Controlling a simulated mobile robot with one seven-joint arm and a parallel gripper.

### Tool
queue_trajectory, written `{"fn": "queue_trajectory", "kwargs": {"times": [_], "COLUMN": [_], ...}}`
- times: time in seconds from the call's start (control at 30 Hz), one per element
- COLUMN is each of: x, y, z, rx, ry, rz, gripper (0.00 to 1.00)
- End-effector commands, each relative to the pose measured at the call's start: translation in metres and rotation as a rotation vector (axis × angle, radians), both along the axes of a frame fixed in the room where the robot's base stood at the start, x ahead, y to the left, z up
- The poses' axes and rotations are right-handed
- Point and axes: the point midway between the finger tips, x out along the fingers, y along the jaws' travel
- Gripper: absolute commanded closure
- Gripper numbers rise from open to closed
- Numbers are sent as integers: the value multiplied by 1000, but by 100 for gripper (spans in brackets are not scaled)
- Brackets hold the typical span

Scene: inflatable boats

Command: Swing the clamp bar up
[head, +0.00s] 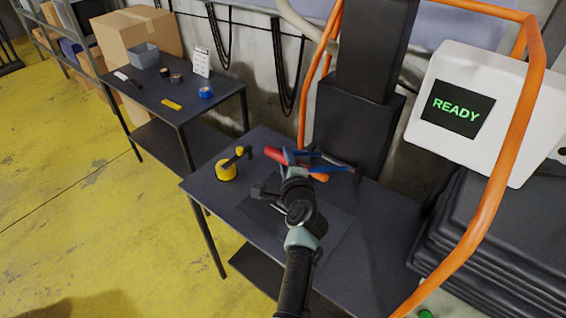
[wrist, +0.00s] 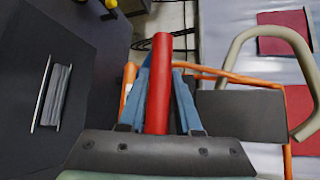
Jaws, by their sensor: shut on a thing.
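The clamp bar shows as a red rounded bar (head: 274,154) over the dark press table (head: 345,255) in the head view. In the wrist view the red bar (wrist: 159,85) stands upright in the picture between two blue fingers. My gripper (head: 312,159) is shut on the bar, with a finger on each side; it also shows in the wrist view (wrist: 162,66). My wrist and fingers hide part of the bar and its mounting in the head view, so its exact angle is hard to tell.
A dark column (head: 355,125) stands just behind the bar. An orange tube frame (head: 487,215) and a white box reading READY (head: 440,150) are at right. A yellow round object (head: 226,171) sits left of the bar. A side table (head: 205,115) holds small items.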

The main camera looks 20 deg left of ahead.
Motion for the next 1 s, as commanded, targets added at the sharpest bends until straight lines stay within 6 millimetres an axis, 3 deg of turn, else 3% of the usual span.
{"fn": "queue_trajectory", "kwargs": {"times": [0.67, 0.7, 0.83, 1.0], "x": [8, 8, 8, 7], "y": [-3, -4, -4, -3], "z": [16, 17, 17, 14], "rx": [1, 2, 2, 1], "ry": [-12, -13, -13, -7], "rz": [-5, -6, -7, -4], "gripper": [100, 64, 41, 38]}}
